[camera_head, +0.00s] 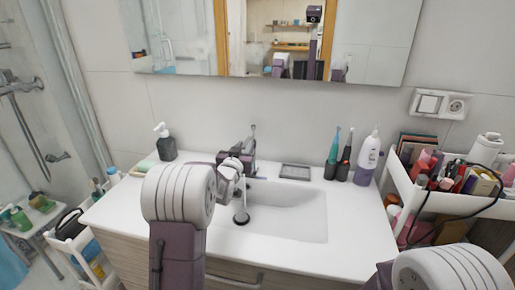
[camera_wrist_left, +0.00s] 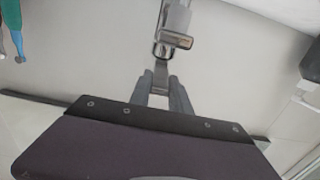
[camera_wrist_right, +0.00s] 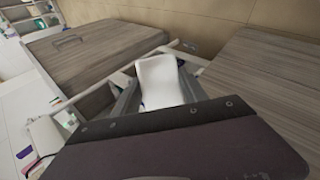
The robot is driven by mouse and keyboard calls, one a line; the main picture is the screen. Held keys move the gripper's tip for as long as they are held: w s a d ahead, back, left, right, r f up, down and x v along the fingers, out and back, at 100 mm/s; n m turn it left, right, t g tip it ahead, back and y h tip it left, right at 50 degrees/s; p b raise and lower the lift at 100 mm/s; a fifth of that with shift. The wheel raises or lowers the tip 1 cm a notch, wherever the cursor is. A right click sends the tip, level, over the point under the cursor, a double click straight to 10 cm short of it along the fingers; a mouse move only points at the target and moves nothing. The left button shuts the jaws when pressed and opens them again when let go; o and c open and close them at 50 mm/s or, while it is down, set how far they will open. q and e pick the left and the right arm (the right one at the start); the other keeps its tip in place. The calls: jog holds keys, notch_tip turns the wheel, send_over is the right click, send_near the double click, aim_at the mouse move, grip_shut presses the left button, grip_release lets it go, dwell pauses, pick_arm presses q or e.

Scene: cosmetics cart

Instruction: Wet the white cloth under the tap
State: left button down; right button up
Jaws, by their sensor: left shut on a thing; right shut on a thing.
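The white cloth (camera_wrist_right: 160,82) shows in the right wrist view, between the fingers of my right gripper (camera_wrist_right: 158,100), which is shut on it. The right gripper itself is not seen in the head view, where only part of my right arm shows at the lower right. My left gripper (camera_head: 250,150) is at the back of the sink, and the left wrist view shows its fingers (camera_wrist_left: 162,85) closed on the chrome tap's lever (camera_wrist_left: 162,68). The tap (camera_wrist_left: 174,28) is mostly hidden by my left arm in the head view. Whether water runs is unclear.
The white basin (camera_head: 295,215) looks empty on its right side. A dark soap bottle (camera_head: 166,145) stands left of the sink. Toothbrushes (camera_head: 335,150) and a white bottle (camera_head: 368,155) stand at the right. A full cosmetics cart (camera_head: 425,205) stands beyond the counter's right edge.

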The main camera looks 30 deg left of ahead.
pick_arm(q)
jog(key=shift+r+g+p, duration=0.35)
jog(key=shift+r+g, duration=0.05)
jog(key=shift+r, duration=0.05)
jog(key=shift+f, duration=0.25)
jog(key=c, duration=1.2)
grip_release()
jog(key=b+v, duration=0.1)
jog(key=v, duration=1.1)
jog(key=shift+f, duration=0.1)
